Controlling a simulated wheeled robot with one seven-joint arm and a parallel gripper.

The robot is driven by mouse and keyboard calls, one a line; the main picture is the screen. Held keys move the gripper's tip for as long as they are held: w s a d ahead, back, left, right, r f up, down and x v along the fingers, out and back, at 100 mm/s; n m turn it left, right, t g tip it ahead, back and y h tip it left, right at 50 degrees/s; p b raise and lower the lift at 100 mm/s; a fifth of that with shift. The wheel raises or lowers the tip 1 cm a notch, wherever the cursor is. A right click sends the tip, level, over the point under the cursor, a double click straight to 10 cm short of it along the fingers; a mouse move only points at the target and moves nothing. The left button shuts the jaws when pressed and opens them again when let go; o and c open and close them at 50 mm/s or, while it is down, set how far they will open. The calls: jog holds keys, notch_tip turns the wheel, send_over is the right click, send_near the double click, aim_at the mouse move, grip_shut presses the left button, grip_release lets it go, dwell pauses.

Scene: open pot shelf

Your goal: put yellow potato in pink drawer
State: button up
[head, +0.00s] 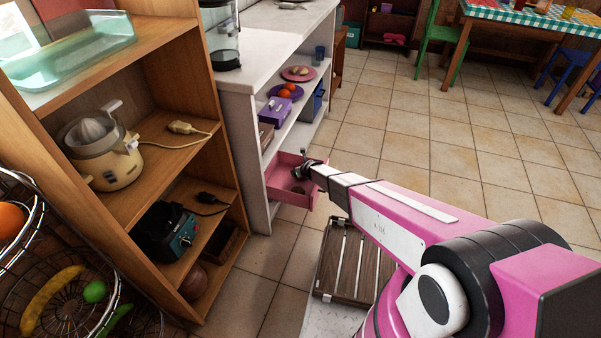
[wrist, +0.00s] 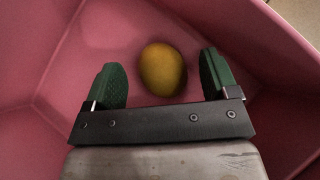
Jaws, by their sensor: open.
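The pink drawer (head: 285,183) is pulled out from the low white shelf in the head view, and its pink floor and walls (wrist: 90,50) fill the wrist view. The yellow potato (wrist: 163,69) lies on the drawer floor in the wrist view. My gripper (wrist: 161,80) is open over the drawer, its two green fingers apart on either side of the potato, with visible gaps to it. In the head view my gripper (head: 303,172) reaches into the drawer from the right, and a small brownish lump, likely the potato, shows in the drawer (head: 298,190).
The white shelf (head: 254,150) holds a purple box (head: 275,110), a purple plate with orange fruit (head: 285,92) and a pink plate (head: 298,73). A wooden shelf (head: 215,95) stands at left. A slatted wooden piece (head: 345,265) lies below my arm.

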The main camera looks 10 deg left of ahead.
jog(key=shift+r, duration=0.35)
jog(key=v, duration=1.2)
jog(key=s+d+r+n+g+h, duration=0.2)
jog(key=s+d+r+n, duration=0.4)
jog(key=d+r+n, duration=0.3)
jog(key=s+d+r+n+g+h, duration=0.2)
jog(key=s+d+r+n, duration=0.4)
jog(key=d, duration=1.2)
jog(key=s+d+r+n+g+h, duration=0.2)
jog(key=s+d+r+n, duration=0.5)
jog(key=d+r+n, duration=0.4)
jog(key=d+n, duration=0.1)
jog(key=d, duration=0.1)
jog(key=shift+d+r+n+g, duration=0.3)
jog(key=shift+r+n+g, duration=0.1)
jog(key=shift+s, duration=0.1)
